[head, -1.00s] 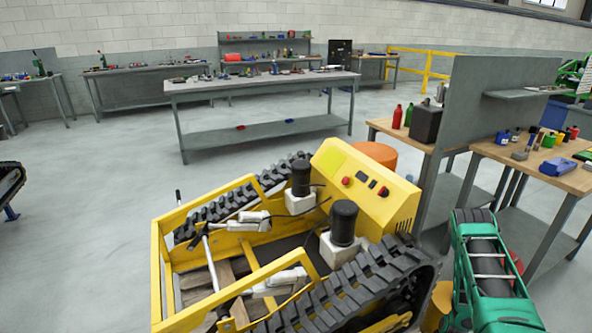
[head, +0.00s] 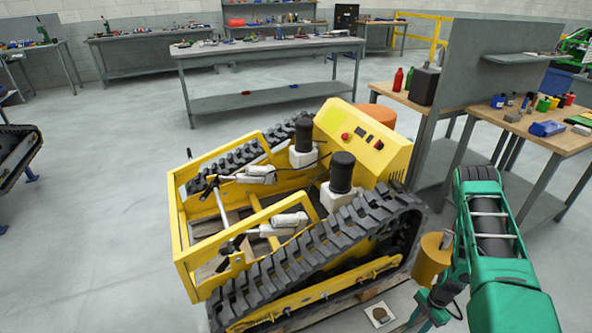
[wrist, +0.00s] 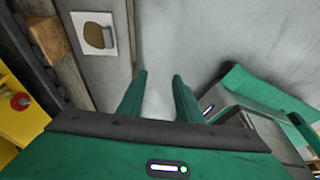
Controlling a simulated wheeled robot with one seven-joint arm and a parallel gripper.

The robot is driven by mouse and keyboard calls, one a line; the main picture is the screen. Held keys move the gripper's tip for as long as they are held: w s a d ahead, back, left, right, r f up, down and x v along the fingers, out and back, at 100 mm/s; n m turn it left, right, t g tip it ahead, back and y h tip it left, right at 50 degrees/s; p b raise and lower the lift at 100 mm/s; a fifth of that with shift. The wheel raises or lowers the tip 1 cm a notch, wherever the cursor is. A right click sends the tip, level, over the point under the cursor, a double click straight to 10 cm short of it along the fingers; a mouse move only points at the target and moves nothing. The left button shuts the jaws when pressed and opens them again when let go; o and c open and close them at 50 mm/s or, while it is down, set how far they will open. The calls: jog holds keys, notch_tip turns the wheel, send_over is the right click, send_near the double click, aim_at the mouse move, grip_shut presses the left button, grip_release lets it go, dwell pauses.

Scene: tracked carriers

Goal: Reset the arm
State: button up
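My gripper (wrist: 158,80) shows in the wrist view with its two green fingers apart and only grey floor between them. It is empty and touches nothing that I can see. In the head view my green arm (head: 490,235) stands at the right, bent down, with its lower end near the bottom edge. The fingertips are not clear there. The yellow tracked carrier (head: 365,140) stands to the left of my arm, close to the arm's lower end.
A small white plate with a brown patch (wrist: 95,36) lies beside the carrier's pallet. An orange-yellow cylinder (head: 432,262) stands between carrier and arm. A wooden-topped bench (head: 545,135) and grey partition (head: 490,65) are at the right. Open floor (head: 90,230) lies left.

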jog(key=w+d+r+m+h, duration=0.1)
jog(key=w+r+m, duration=0.15)
jog(key=r, duration=0.75)
jog(key=w+d+r+m, duration=0.1)
jog(key=r+m, duration=0.2)
jog(key=r, duration=0.7)
jog(key=w+d+r+m+h, duration=0.1)
jog(key=w+d+r+m, duration=0.15)
jog(key=r, duration=0.75)
jog(key=s+a+r+m, duration=0.2)
jog(key=s+r+m, duration=0.1)
jog(key=r, duration=0.6)
jog(key=s+a+r+m, duration=0.2)
jog(key=s+r+m, duration=0.15)
jog(key=r, duration=0.55)
jog(key=s+a+r+m, duration=0.4)
jog(key=s+r+m, duration=0.2)
jog(key=s, duration=0.4)
jog(key=s+a+r+m+t, duration=0.1)
jog(key=s+a+r+m, duration=0.3)
jog(key=s+r+m, duration=0.3)
jog(key=s+r, duration=0.2)
jog(key=s, duration=0.2)
jog(key=shift+s+a+r+h, duration=0.25)
jog(key=shift+a+h, duration=0.05)
jog(key=shift+h, duration=0.1)
